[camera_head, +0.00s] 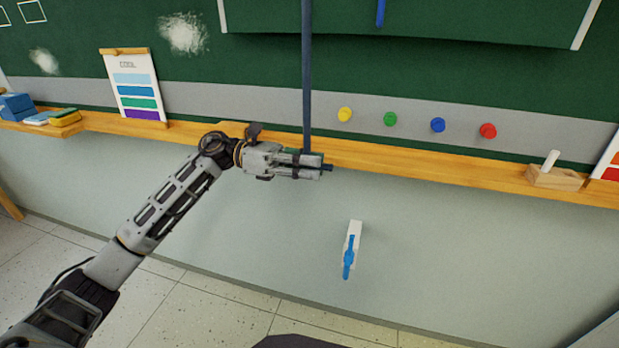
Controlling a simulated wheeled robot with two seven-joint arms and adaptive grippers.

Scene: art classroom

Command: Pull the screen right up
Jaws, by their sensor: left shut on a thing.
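A dark green panel with pale side edges (440,22), seemingly the screen, hangs in front of the green board at the top of the head view. Its upper part is out of frame. A short blue strip (380,12) shows in front of it. A long blue-grey pole (307,80) stands upright, crossing the panel and the board; its top is out of frame. My left gripper (318,165) is shut on the pole's lower end, in front of the wooden ledge. A white bracket with a blue piece (350,255) is on the wall below, to the right. My right gripper is not in view.
The wooden ledge (420,166) runs along the board's foot. Yellow (345,114), green (390,119), blue (438,125) and red (488,131) round pieces sit above it. A colour chart (134,84) and sponge (65,117) are left; a chalk block (553,178) is right.

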